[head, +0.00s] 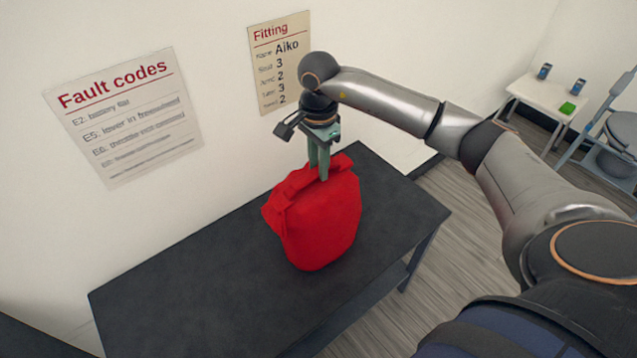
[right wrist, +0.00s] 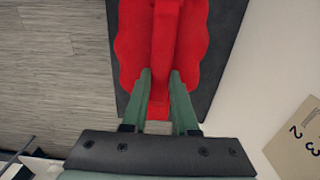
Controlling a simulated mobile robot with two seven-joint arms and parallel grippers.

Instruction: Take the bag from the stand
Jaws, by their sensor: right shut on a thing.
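A red bag (head: 318,222) is upright at the dark stand (head: 180,290), toward its back right part. I cannot tell whether its bottom touches the top. My right gripper (head: 319,172) points down at the top of the bag and is shut on it. In the right wrist view the two green fingers (right wrist: 159,80) lie on either side of a narrow red strip of the bag (right wrist: 163,40). The left gripper is not in view.
A fault codes sheet (head: 125,115) and a fitting sheet (head: 281,62) hang on the wall behind the stand. A white side table (head: 545,98) with small devices and a grey chair (head: 610,130) stand at the far right. The stand's left part is bare.

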